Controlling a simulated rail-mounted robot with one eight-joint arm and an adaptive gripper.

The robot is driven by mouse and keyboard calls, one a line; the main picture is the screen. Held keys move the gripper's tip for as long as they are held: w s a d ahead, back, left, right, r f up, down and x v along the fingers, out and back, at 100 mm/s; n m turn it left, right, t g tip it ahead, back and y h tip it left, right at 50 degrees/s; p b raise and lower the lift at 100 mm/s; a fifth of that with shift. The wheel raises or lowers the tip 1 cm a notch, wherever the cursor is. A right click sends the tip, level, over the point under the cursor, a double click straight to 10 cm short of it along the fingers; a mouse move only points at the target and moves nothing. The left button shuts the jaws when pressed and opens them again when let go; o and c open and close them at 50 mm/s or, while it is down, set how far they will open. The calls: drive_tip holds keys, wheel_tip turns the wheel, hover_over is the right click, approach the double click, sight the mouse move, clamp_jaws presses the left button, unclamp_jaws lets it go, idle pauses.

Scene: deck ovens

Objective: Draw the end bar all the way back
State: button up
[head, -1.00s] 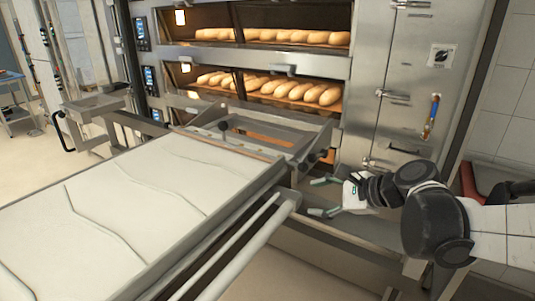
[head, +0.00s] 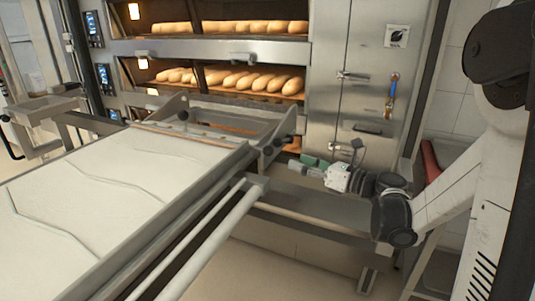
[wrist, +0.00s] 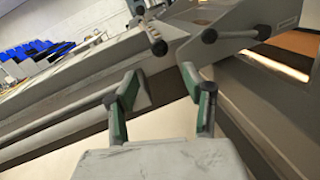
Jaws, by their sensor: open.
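The loader's pale canvas bed (head: 120,195) runs toward the oven. At its oven end is a metal end assembly, with a cross strip (head: 190,131) between two upright side plates carrying black knobs. I take this as the end bar. Its near side plate (head: 270,153) has a black knob (head: 281,141). My gripper (head: 303,163) is open and empty, just right of that plate. In the wrist view, my gripper (wrist: 160,80) has its green-padded fingers apart with nothing between them. Black knobs (wrist: 209,36) show beyond the fingertips, apart from them.
Long metal rails (head: 215,240) run along the near side of the bed. The deck oven (head: 215,50) behind holds rows of loaves (head: 250,82). A steel cabinet front with handles (head: 368,130) stands behind my arm. The floor (head: 275,275) in front is clear.

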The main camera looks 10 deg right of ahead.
sight(268, 152)
drive_tip(key=b+x, duration=0.1)
drive_tip(key=x, duration=1)
drive_tip(key=shift+w+a, duration=0.2)
drive_tip(key=shift+w, duration=0.1)
clamp_jaws()
